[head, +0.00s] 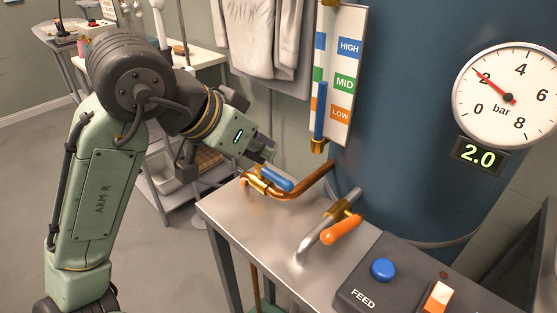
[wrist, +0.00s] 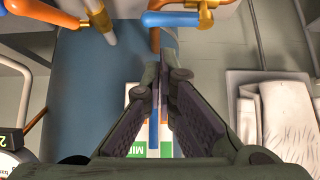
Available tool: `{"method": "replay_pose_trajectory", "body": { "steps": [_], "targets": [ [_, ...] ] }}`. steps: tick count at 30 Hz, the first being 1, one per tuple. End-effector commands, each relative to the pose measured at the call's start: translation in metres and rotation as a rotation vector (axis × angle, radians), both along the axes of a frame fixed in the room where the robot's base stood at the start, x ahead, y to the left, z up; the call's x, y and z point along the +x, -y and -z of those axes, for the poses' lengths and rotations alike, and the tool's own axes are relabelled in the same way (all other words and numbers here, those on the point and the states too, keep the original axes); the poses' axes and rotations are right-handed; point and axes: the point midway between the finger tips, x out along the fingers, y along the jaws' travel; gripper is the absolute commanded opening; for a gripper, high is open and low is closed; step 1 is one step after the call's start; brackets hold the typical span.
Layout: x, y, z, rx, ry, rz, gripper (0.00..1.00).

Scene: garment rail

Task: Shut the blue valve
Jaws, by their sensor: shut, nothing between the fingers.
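The blue valve has a blue lever handle (head: 277,179) and a brass body (head: 258,183) on a copper pipe (head: 300,190) above the metal bench. The handle looks roughly in line with the short pipe stretch beside it. My gripper (head: 267,150) is shut and empty, just above and behind the handle in the head view. In the wrist view the blue handle (wrist: 172,19) lies at the top, beyond my closed fingertips (wrist: 163,75), with a visible gap in the picture. Whether they touch cannot be told from the head view.
An orange-handled valve (head: 342,229) on a grey pipe stands to the right. A feed panel (head: 375,300) has a blue button. A blue tank (head: 400,120) and level gauge (head: 331,75) stand behind. The pressure dial (head: 509,97) and display (head: 478,154) show 2.0 bar.

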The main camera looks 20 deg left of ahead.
Motion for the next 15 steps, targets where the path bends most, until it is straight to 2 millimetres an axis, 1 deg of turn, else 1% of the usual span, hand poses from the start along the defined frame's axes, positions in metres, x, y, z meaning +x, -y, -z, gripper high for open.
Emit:
{"method": "replay_pose_trajectory", "body": {
  "steps": [10,15],
  "targets": [
    [-0.0009,0.0005,0.0017,0.001,-0.008,0.003,0.0],
    [0.0079,0.0037,0.0112,-0.001,-0.009,0.003,0.0]
  ]
}}
